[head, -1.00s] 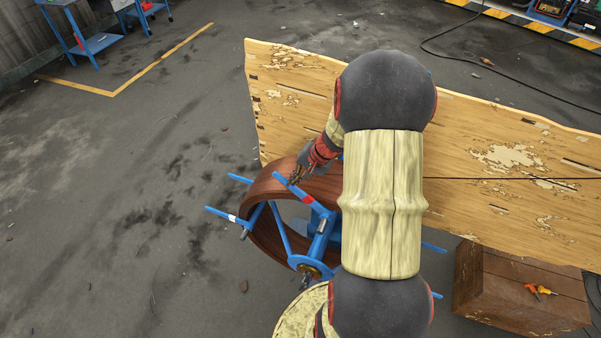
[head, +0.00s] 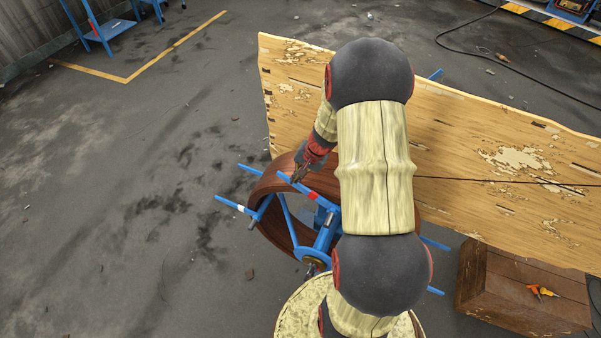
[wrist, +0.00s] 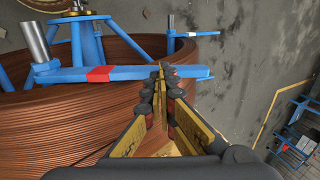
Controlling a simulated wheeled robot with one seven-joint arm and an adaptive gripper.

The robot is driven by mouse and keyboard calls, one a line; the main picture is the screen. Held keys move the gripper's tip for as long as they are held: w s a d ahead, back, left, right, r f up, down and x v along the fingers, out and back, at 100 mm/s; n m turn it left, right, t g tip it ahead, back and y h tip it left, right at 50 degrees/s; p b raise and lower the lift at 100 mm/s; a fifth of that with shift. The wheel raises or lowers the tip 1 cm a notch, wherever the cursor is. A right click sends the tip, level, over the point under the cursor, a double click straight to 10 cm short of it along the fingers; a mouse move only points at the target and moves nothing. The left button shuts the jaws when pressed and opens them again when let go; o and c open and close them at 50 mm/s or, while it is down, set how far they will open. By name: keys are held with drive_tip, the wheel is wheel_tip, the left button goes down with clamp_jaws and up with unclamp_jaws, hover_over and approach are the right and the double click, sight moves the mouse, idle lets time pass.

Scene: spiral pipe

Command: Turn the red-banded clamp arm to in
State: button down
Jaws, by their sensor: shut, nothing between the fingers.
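My gripper (wrist: 159,70) is shut and empty. Its fingertips overlap the bar between the red band and the free end; I cannot tell whether they touch it. In the head view my gripper (head: 298,178) is at the bar's outer part.
A white-banded blue arm (head: 240,208) sticks out from the coil's left side. A worn wooden board (head: 470,150) stands behind the coil. A wooden crate (head: 510,305) with small orange tools is at lower right.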

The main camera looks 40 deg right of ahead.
drive_tip(key=shift+w+b+x, duration=0.15)
drive_tip(key=shift+b+x, duration=0.9)
drive_tip(key=shift+x, duration=0.15)
drive_tip(key=shift+w+b+x, duration=0.15)
drive_tip(key=shift+b+x, duration=0.9)
drive_tip(key=shift+x, duration=0.1)
drive_tip(key=shift+a+r, duration=0.1)
drive_tip(key=shift+a, duration=0.05)
drive_tip(key=shift+r, duration=0.1)
